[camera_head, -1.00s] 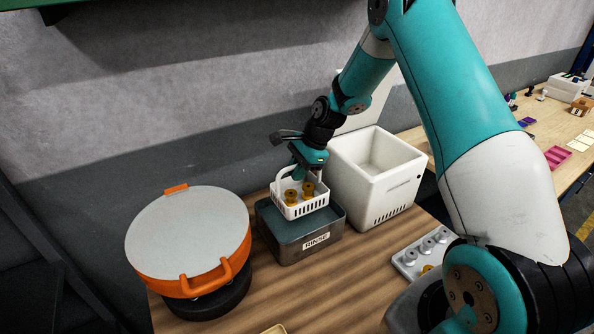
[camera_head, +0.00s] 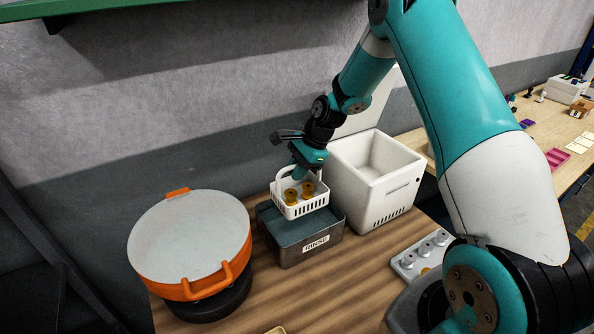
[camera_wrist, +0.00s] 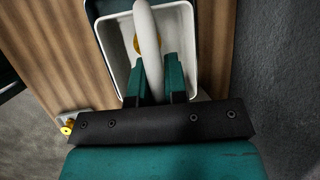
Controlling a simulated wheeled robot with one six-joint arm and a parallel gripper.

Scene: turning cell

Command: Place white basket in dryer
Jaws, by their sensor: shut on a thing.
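The white basket (camera_head: 305,209) is slotted, has a tall arched handle and holds brass-coloured parts (camera_head: 299,192). My gripper (camera_head: 299,172) is shut on the handle. The basket hangs roughly level above the open grey RINSE tank (camera_head: 318,251). The dryer is probably the white box (camera_head: 371,204) just right of the tank; its top is open and its lid is raised behind, partly hidden by my arm. In the wrist view, my gripper's teal fingers (camera_wrist: 154,82) flank the white handle (camera_wrist: 147,40), with the basket's interior below.
A grey tray (camera_head: 408,266) with several metal parts lies at the front right. A wall stands close behind.

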